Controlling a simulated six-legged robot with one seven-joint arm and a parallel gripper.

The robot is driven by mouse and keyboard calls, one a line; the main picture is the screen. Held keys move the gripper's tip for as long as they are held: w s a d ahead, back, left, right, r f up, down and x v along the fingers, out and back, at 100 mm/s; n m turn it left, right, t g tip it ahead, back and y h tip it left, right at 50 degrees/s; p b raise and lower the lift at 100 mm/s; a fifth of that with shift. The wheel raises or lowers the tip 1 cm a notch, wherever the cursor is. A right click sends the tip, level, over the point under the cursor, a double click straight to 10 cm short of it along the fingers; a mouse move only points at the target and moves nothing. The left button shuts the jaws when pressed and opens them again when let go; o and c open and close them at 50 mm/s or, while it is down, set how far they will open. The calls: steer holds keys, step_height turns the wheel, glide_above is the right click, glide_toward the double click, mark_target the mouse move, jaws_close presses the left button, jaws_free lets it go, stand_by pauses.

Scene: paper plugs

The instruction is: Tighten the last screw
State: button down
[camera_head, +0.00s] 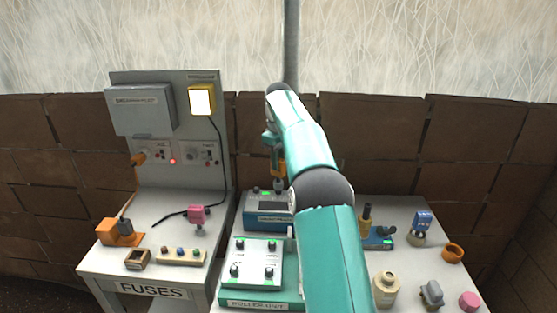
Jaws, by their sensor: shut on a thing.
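My gripper (272,142) is at the far end of my teal arm and points down over the back dark unit. It is shut on a yellow-orange tool (281,170), whose grey lower end is at or just above that unit (268,219). I cannot tell whether it touches a screw. A small green light shows on the unit's top left. My arm hides part of the right side of both units.
A left bench with a panel (180,110) holds a grey box, a lit yellow lamp (201,100), a pink plug (199,215) and an orange block (112,233). On the right are a blue unit (379,239), a beige jar (385,287) and an orange ring (453,253).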

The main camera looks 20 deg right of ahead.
steer(key=n, duration=1.7)
steer(key=shift+w, duration=0.1)
steer(key=shift+f, duration=1.1)
stand_by(0.5)
